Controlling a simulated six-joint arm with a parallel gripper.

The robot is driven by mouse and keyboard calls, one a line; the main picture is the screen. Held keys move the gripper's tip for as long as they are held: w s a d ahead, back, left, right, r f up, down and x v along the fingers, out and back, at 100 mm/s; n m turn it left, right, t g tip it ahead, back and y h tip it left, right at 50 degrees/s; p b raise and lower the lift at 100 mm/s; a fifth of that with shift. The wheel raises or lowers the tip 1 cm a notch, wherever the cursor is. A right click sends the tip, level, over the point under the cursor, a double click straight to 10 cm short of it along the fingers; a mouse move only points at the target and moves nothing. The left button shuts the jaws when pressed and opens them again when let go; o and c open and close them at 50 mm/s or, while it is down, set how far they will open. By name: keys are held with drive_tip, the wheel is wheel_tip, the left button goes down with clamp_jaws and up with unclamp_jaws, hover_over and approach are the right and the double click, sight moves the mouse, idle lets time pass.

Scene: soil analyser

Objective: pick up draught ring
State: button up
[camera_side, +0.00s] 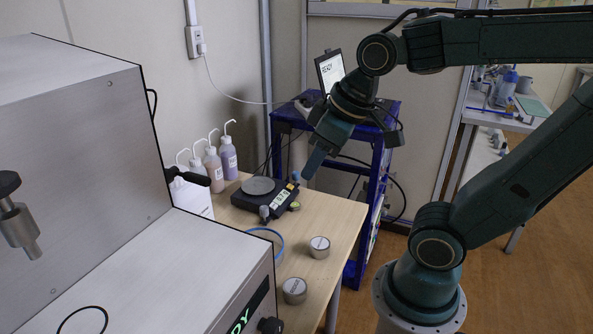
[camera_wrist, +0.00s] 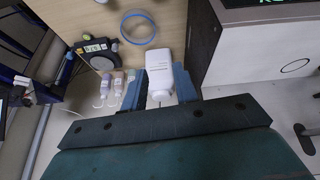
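The draught ring, which I take to be the thin blue ring (camera_side: 281,246), lies on the wooden table beside the analyser. The analyser's edge hides part of it in the side view. In the wrist view the whole blue ring (camera_wrist: 154,34) shows flat near the top. My gripper (camera_side: 311,170) is above the table's back right area, near the black balance, and apart from the ring. In the wrist view its two blue fingers (camera_wrist: 158,78) stand apart, with a white bottle showing beyond the gap. I see nothing gripped.
The black balance (camera_side: 275,205) with a round pan sits behind the ring. Two metal tins (camera_side: 319,247) (camera_side: 294,291) stand at the front right. Several wash bottles (camera_side: 228,157) stand at the back. The large grey analyser (camera_side: 215,275) borders the table on the left.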

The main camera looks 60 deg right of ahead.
drive_tip(key=w+d+f+n+g, duration=0.1)
drive_tip(key=w+d+f+n, duration=0.15)
drive_tip(key=w, duration=0.55)
drive_tip(key=n+g+y, duration=0.2)
drive_tip(key=n, duration=0.1)
hover_over(258, 229)
drive_tip(key=s+d, duration=0.2)
drive_tip(key=s, duration=0.1)
wheel_tip(258, 229, down, 21)
drive_tip(key=shift+f, duration=0.1)
drive_tip(key=shift+w+f, duration=0.1)
drive_tip(key=shift+x, duration=4.2)
drive_tip(key=shift+w, duration=0.15)
drive_tip(key=shift+x, duration=2.55)
drive_tip(key=shift+d, duration=0.15)
